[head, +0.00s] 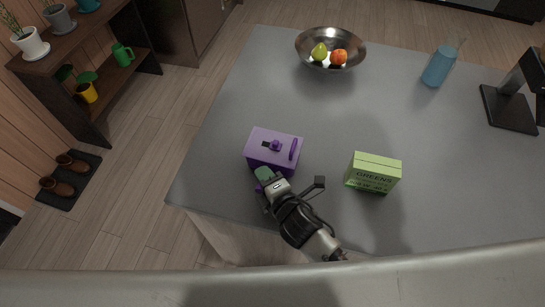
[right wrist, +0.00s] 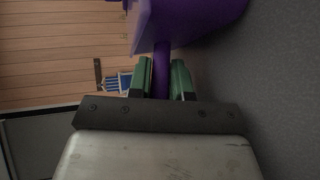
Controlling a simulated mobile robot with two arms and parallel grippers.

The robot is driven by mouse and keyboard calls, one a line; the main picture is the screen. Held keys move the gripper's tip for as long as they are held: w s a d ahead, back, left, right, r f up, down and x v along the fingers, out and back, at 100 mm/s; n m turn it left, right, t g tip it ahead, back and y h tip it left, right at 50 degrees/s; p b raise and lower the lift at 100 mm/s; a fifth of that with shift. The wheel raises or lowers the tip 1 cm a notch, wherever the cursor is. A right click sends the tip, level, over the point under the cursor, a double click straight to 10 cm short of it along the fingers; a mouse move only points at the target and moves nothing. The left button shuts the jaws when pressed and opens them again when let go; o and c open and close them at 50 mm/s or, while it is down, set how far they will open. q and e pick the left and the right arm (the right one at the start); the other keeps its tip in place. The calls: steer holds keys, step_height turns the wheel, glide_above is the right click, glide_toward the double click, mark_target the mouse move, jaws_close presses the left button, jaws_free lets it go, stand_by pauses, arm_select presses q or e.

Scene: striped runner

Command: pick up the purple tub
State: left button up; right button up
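The purple tub (head: 270,152) stands upright near the left front corner of the grey table, with a lid and a raised grip on top. My right gripper (head: 264,178) is at the tub's near side, its green fingers low beside it. In the right wrist view, the two green fingers of the gripper (right wrist: 162,78) stand on either side of a narrow purple part of the tub (right wrist: 200,15). They are very close to it, but I cannot tell whether they press on it. My left gripper is not in view.
A green box (head: 372,173) stands to the right of the tub. A metal bowl with fruit (head: 309,62), a blue bottle (head: 438,68) and a black stand (head: 508,110) are farther back. The middle of the table (head: 330,115) is clear.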

jaws_close()
steer(key=shift+r, duration=0.15)
